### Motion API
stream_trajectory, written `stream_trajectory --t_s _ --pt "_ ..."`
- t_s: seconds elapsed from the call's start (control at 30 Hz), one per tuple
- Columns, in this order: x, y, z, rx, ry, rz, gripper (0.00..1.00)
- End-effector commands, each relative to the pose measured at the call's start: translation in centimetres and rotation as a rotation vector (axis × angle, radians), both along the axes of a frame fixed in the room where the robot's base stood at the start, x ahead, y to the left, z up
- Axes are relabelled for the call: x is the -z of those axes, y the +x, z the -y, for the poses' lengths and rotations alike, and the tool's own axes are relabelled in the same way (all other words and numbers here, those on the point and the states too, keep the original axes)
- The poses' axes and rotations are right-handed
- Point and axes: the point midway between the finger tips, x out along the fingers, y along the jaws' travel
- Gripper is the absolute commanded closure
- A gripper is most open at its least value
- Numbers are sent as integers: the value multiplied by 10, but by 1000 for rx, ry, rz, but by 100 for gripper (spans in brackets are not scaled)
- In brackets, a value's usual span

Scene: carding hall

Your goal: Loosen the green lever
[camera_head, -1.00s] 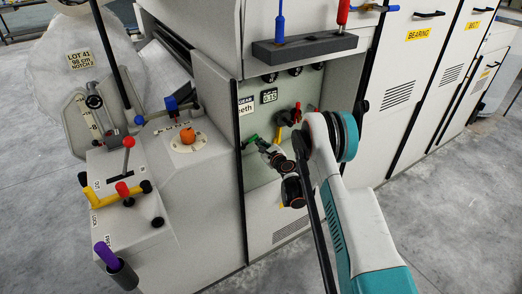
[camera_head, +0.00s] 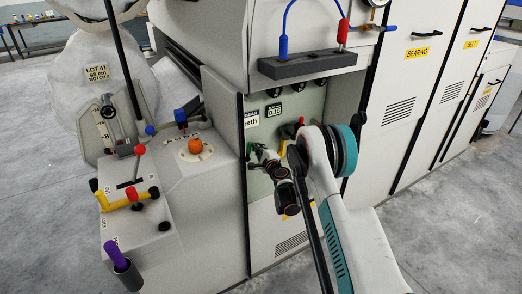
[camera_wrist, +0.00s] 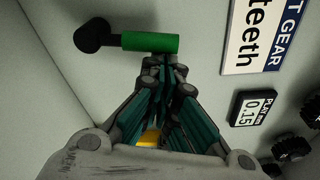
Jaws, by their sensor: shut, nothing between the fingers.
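The green lever (camera_wrist: 150,42) shows at the top of the wrist view. It is a green sleeve on a black arm that runs left to a round black knob or pivot (camera_wrist: 92,35). My gripper (camera_wrist: 162,66) is shut and empty, its fingertips just below the right part of the green sleeve. I cannot tell whether they touch it. In the head view my gripper (camera_head: 262,154) is inside the open bay of the machine, and the lever is a small green patch (camera_head: 254,149) partly hidden by it.
A gear sign (camera_wrist: 265,35) and a black 0.15 plate (camera_wrist: 253,108) are on the panel to the right. Black knobs (camera_wrist: 292,148) sit lower right, and something yellow (camera_wrist: 150,138) lies behind my fingers. A dark grey block (camera_head: 308,64) juts out above the bay.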

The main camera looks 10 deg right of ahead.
Motion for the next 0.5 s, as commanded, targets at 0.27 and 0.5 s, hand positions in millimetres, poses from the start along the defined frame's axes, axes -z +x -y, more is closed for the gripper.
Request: stream_trajectory --t_s 0.27,0.5 --pt "-6 -3 -9 0 2 0 100" --pt "-7 -4 -13 -1 2 0 100"
